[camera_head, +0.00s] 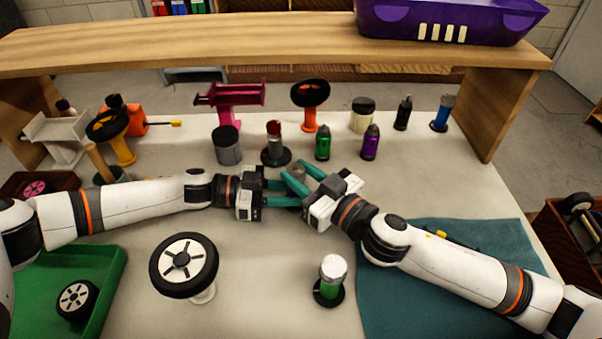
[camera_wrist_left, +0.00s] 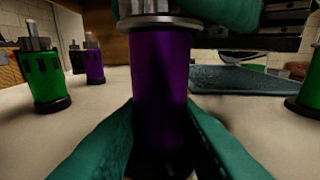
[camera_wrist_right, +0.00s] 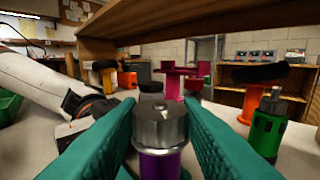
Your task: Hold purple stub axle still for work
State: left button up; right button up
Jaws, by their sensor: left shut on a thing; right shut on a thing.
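The purple stub axle (camera_wrist_left: 163,80) stands upright, a purple cylinder with a metal top; in the right wrist view its metal top (camera_wrist_right: 160,124) is in front with purple below. In the head view it is mostly hidden between the grippers. My left gripper (camera_head: 286,194) is shut on its lower purple body. My right gripper (camera_head: 303,177) is shut on its upper part near the metal top. The teal fingers of both touch it from opposite sides. Its base is hidden.
Behind stand a grey cylinder (camera_head: 228,146), a green bottle-like piece (camera_head: 323,144) and a purple one (camera_head: 370,143). A wheel on a stand (camera_head: 184,263) and a green piece with white top (camera_head: 331,281) stand in front. A teal mat (camera_head: 465,241) lies right.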

jog(key=shift+r, duration=0.1)
jog(key=o, duration=1)
jog(key=v, duration=1.2)
